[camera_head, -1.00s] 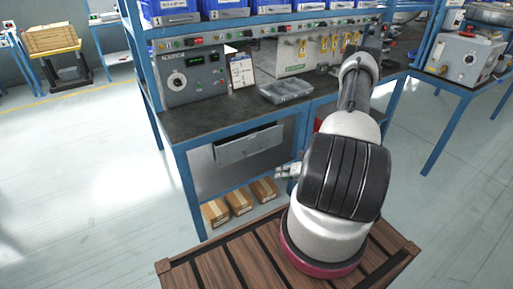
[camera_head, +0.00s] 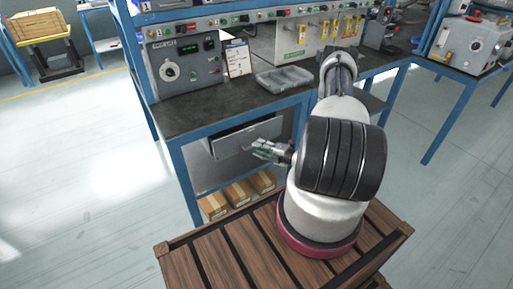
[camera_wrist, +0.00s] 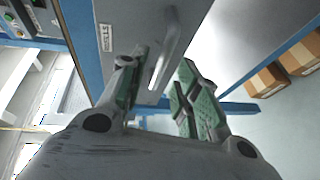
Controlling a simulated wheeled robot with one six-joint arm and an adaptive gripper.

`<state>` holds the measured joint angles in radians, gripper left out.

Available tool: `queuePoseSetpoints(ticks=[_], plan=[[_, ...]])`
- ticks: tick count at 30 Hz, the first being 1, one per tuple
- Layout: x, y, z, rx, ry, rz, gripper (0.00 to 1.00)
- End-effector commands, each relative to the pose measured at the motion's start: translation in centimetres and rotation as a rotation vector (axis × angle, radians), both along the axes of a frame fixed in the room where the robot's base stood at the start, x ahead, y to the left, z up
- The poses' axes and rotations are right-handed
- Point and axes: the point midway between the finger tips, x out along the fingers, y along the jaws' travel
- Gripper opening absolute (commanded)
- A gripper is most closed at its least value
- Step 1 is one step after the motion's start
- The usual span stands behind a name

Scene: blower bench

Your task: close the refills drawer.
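The grey drawer (camera_head: 232,142) hangs under the left part of the bench, and its front appears to stand out a little from the frame. The wrist view shows the drawer front (camera_wrist: 215,28) close up, with a bar handle (camera_wrist: 172,45) and a small label plate (camera_wrist: 106,38); its turned lettering is hard to read. My gripper (camera_head: 260,150) is in front of the drawer. In the wrist view my gripper (camera_wrist: 159,68) has its two green-padded fingers apart, with the handle showing between and beyond them. I cannot tell whether a finger touches it.
The dark bench top (camera_head: 195,113) holds a grey divided tray (camera_head: 285,79) and a control box (camera_head: 185,65). Cardboard boxes (camera_head: 238,194) sit on the shelf below the drawer. A blue bench leg (camera_head: 186,188) stands left of the drawer. Open floor lies to the left.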

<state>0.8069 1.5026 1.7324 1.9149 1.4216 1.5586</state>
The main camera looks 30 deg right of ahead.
Motion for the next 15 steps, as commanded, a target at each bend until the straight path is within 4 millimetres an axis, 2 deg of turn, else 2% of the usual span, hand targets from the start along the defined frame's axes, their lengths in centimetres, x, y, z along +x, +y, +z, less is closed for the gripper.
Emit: queuePoseSetpoints(ticks=[6, 14, 15], plan=[[1.8, 0.9, -0.4, 0.0, 0.001, 0.0, 0.32], [2.0, 0.9, -0.4, -0.001, 0.001, -0.001, 0.32], [2.0, 0.9, -0.4, -0.001, 0.0, -0.001, 0.27]])
